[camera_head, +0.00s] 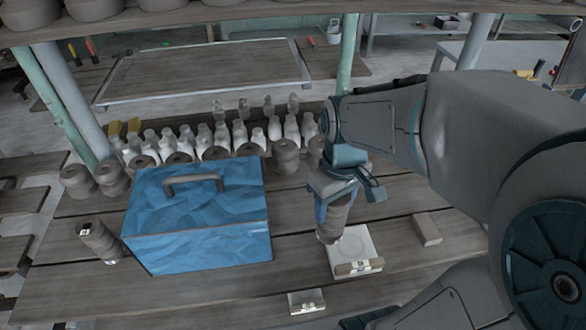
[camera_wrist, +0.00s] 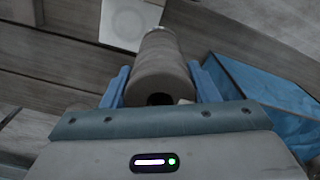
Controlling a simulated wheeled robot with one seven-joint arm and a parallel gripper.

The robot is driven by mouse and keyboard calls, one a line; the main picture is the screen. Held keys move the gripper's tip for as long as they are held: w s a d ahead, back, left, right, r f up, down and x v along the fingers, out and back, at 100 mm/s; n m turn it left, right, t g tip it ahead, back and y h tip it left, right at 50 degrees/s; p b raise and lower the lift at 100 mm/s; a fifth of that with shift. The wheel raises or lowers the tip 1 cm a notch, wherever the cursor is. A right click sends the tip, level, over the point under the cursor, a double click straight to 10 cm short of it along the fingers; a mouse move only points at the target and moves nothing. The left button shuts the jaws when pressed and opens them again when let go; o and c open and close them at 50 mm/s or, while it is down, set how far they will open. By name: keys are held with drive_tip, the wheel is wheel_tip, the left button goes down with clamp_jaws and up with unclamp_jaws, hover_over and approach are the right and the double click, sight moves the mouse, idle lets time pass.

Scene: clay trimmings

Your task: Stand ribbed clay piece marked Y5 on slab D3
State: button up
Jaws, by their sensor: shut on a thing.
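My gripper (camera_head: 334,203) is shut on a brown-grey ribbed clay piece (camera_head: 331,228). In the wrist view the piece (camera_wrist: 158,62) sits between the two blue fingers (camera_wrist: 158,80), with a dark hole in its near end. It hangs roughly upright, slightly tilted, at the left side of a pale square slab (camera_head: 358,243) with a label on its front edge. The slab also shows beyond the piece in the wrist view (camera_wrist: 122,22). I cannot tell whether piece and slab touch. No Y5 or D3 mark is readable.
A blue box with a handle (camera_head: 197,225) stands left of my gripper. Another ribbed piece (camera_head: 100,242) lies left of it. A small brick (camera_head: 426,229) is right of the slab, and a labelled block (camera_head: 306,301) is in front. Several pale bottles (camera_head: 220,138) stand behind.

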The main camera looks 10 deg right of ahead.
drive_tip(key=w+a+f+p, duration=0.2)
drive_tip(key=w+a+f, duration=0.1)
drive_tip(key=w+f, duration=0.7)
drive_tip(key=shift+w+a+f, duration=0.2)
drive_tip(key=shift+w+f, duration=0.1)
drive_tip(key=shift+f, duration=0.05)
drive_tip(key=shift+f, duration=0.1)
drive_tip(key=shift+f, duration=0.15)
drive_tip(key=o, duration=1.4)
